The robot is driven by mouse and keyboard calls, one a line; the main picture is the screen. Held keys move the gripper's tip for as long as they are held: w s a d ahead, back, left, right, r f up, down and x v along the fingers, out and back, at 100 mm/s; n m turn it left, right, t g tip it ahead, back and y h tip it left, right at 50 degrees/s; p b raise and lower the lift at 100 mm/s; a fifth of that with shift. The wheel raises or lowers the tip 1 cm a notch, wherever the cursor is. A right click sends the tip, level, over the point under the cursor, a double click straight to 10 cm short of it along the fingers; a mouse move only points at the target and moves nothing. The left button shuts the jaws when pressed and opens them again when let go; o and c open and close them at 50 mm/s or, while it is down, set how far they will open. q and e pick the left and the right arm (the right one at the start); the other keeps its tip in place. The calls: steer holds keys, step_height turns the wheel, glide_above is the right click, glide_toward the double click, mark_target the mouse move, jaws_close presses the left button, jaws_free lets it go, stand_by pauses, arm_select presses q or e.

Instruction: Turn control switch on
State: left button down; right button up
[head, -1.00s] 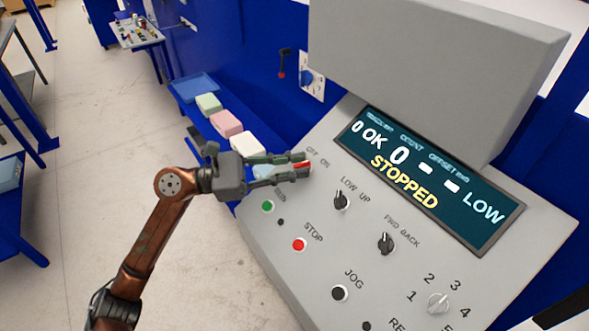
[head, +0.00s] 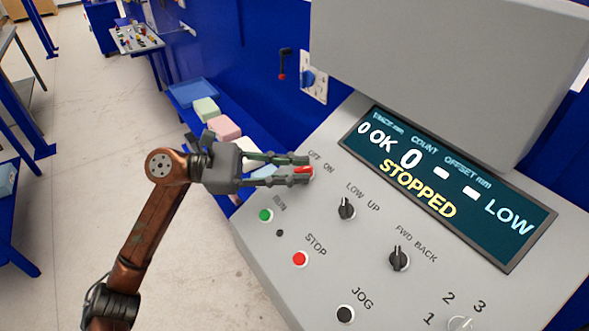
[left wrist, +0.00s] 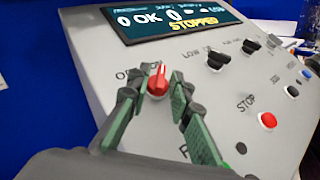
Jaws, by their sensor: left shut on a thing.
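The control switch is a red knob (head: 304,170) on the sloped grey panel, under the labels OFF and ON. My left gripper (head: 308,172) is shut on this knob, with one finger on each side of it. In the left wrist view the red knob (left wrist: 158,79) sits between the green-padded fingertips (left wrist: 157,84), and its ridge points roughly up the panel. The fingers partly cover the OFF and ON labels there, so I cannot tell which one the ridge points at. The display (head: 445,185) reads STOPPED. My right gripper is not in view.
Near the switch are a green button (head: 265,215), a red STOP button (head: 300,259), a black LOW/UP knob (head: 346,208), a FWD/BACK knob (head: 398,258) and a black JOG button (head: 345,314). Foam blocks (head: 225,128) lie on a blue shelf behind my left gripper.

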arm_select(q)
steer(key=shift+f, duration=0.1)
steer(key=c, duration=2.1)
jaws_free()
steer(key=a, duration=1.2)
steer(key=shift+w, duration=0.1)
